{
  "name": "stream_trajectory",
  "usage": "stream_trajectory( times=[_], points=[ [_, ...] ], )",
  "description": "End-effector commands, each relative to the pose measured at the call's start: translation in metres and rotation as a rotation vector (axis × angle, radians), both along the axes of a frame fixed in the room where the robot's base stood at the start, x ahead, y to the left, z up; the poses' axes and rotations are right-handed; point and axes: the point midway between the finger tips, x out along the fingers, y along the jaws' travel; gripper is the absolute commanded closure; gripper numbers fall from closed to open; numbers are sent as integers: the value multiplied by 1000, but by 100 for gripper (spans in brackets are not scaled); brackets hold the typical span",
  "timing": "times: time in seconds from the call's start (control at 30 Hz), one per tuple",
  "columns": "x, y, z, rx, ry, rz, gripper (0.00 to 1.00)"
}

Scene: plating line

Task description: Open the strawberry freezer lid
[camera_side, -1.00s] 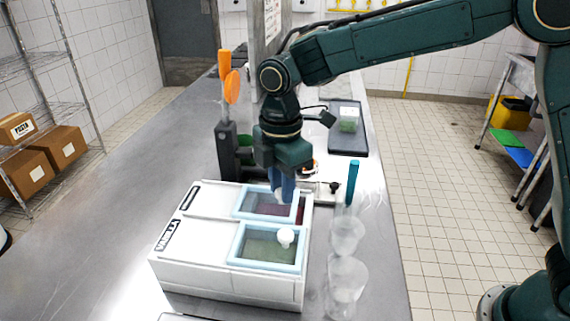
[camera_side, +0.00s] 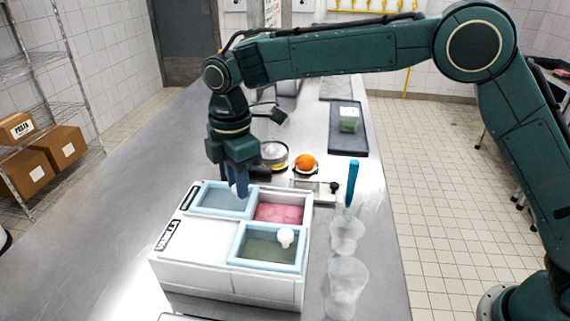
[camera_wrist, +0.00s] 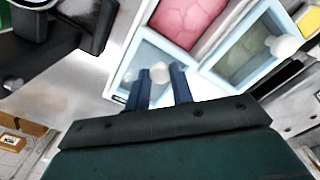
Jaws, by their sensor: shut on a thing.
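The white freezer box (camera_side: 185,252) stands on the counter. The strawberry lid (camera_side: 218,200), a pale-blue-framed clear panel, lies at the box's back left. It also shows in the wrist view (camera_wrist: 127,80). The pink strawberry compartment (camera_side: 280,213) is uncovered beside it and shows pink in the wrist view (camera_wrist: 188,18). My gripper (camera_side: 240,190) is over this lid, its blue fingers shut on the lid's white knob (camera_wrist: 160,72). The second lid (camera_side: 262,263), with its own white knob (camera_side: 286,237), covers a green compartment. The side view hides the held knob.
Clear cups (camera_side: 346,275) stand right of the box, near a blue-handled tool (camera_side: 351,183). Behind the box are an orange (camera_side: 306,162) and a round tin (camera_side: 274,157). A dark tray (camera_side: 345,145) with a green-and-white block (camera_side: 348,119) lies farther back. The left counter is clear.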

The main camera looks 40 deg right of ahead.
Motion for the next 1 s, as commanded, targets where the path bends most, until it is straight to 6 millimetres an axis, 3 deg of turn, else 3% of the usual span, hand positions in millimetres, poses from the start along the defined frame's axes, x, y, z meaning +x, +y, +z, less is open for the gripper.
stream_trajectory(
  times=[0.13,0.17,0.27,0.67,1.0],
  points=[
    [1,0,0,1,-2,-3,100],
    [1,0,0,1,-2,-3,73],
    [0,0,0,1,-2,-2,55],
    [0,0,3,1,-1,-1,55],
    [1,0,34,3,-5,-1,55]
  ],
)
